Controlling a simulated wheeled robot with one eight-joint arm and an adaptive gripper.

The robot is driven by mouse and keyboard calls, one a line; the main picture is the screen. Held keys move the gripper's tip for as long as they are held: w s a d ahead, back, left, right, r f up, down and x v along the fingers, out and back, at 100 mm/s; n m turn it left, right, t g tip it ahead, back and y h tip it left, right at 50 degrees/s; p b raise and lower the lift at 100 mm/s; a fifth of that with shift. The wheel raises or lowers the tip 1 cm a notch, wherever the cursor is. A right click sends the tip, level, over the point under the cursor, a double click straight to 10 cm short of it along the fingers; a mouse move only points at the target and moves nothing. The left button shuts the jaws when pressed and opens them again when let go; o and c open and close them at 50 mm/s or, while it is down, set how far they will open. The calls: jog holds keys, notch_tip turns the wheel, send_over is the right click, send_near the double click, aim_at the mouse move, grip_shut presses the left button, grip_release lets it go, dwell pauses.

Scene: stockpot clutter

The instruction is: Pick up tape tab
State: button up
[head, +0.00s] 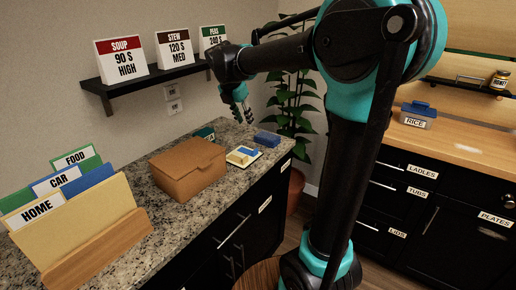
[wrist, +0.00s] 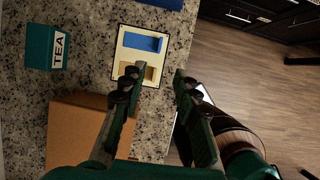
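No piece is marked as the tape tab, so I cannot tell for certain which it is. A cream tray (head: 236,162) on the granite counter holds a yellowish piece and a blue piece. In the wrist view the tray (wrist: 117,65) shows the blue piece (wrist: 143,42) and a tan piece (wrist: 150,74), partly hidden by my left fingertip. My gripper (head: 246,114) points down above the counter, behind the tray in the head view. In the wrist view my gripper (wrist: 157,76) is open and empty, its fingers spread near the tray's lower right.
A closed cardboard box (head: 187,170) stands left of the tray. A teal TEA box (head: 205,133) and a blue block (head: 267,139) are nearby. The file holder (head: 90,245) is front left. The counter edge and floor (wrist: 260,90) lie right of my gripper.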

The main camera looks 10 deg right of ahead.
send_over(255, 150)
jog(key=s+a, duration=0.1)
jog(key=a, duration=0.1)
jog(key=f, duration=1)
jog(key=shift+s+d+f, duration=0.15)
jog(key=shift+d+f, duration=0.05)
jog(key=shift+f, duration=0.05)
jog(key=shift+x, duration=2.9)
jog(key=shift+s+a, duration=0.15)
grip_shut()
